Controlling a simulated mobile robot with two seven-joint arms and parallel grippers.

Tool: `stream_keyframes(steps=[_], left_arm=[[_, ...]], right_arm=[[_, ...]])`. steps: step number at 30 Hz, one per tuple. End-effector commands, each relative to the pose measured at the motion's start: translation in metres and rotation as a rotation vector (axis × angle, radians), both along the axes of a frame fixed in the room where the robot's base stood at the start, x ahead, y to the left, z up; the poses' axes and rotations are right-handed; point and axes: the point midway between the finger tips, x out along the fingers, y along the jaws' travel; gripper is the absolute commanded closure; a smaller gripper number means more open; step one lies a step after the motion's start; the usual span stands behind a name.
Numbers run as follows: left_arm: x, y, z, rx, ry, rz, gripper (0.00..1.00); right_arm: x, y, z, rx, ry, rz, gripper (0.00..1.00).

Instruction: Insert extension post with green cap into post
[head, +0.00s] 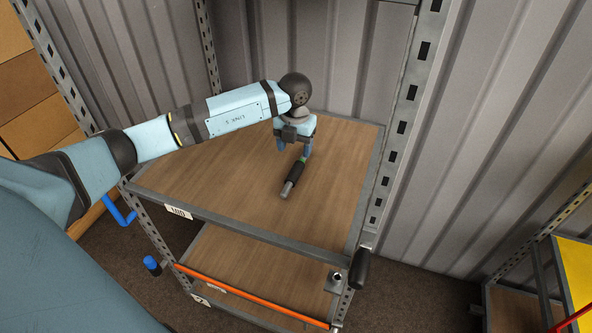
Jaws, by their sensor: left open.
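The extension post (293,181) lies on the wooden upper shelf. It has a dark body, a silver end toward me and a bit of green cap (303,160) at its far end. My left gripper (295,149) is open, pointing down at the green-capped end. Its blue fingers are apart, and the right one overlaps the cap in the picture; I cannot tell whether they touch. A short metal fitting (337,276) at the front right corner of the lower shelf may be the receiving post, but I cannot tell. My right gripper is out of view.
The upper shelf (225,180) is otherwise clear. A perforated metal upright (399,127) and a black handle (360,267) stand at its right. An orange bar (245,295) crosses the lower shelf's front. A yellow-panelled rack (576,268) is at far right.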

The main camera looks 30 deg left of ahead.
Motion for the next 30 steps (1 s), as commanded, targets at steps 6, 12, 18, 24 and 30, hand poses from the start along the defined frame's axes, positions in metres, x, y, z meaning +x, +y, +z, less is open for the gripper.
stream_keyframes(steps=[6,12,18,24,30], left_arm=[[-0.001,0.000,-0.031,-0.001,0.001,-0.002,0.37],[-0.002,-0.002,-0.044,-0.003,0.002,-0.002,0.37],[-0.005,-0.004,-0.075,-0.003,0.002,-0.002,0.37],[-0.004,-0.003,-0.088,-0.003,-0.001,-0.003,0.37],[-0.004,-0.003,-0.088,-0.003,-0.001,-0.003,0.44]], right_arm=[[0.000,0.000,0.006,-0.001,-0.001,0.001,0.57],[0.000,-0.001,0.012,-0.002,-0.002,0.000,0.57],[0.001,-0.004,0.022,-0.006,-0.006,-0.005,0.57],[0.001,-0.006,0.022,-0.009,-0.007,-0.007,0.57],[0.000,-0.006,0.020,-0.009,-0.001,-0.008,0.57]])
